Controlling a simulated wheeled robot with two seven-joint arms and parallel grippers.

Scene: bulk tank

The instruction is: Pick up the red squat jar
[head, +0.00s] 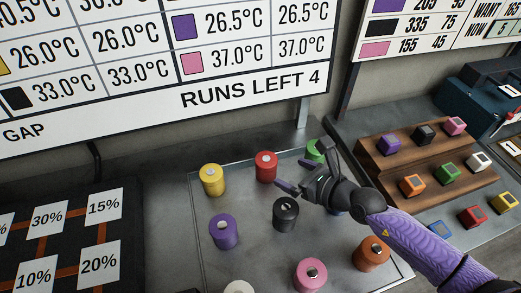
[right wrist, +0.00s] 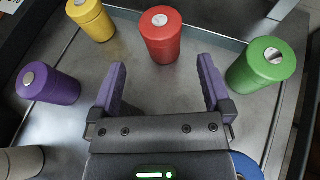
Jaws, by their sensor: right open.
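The red squat jar (head: 265,168) stands upright at the back of the metal tray, with a pale disc on its lid. In the right wrist view the red jar (right wrist: 162,38) stands just beyond my fingertips, roughly centred between them. My right gripper (head: 305,167) is open and empty, to the right of and nearer than the red jar in the head view. In the right wrist view its two purple fingers (right wrist: 163,75) are spread wide, with bare metal between them. My left gripper is not in view.
On the tray (head: 195,250) stand yellow (head: 212,180), purple (head: 223,232), black (head: 286,214), green (head: 314,150), pink (head: 310,276) and orange (head: 372,254) jars. In the right wrist view, the green jar (right wrist: 262,66) is close to the right finger. A wooden stepped rack (head: 440,205) stands right.

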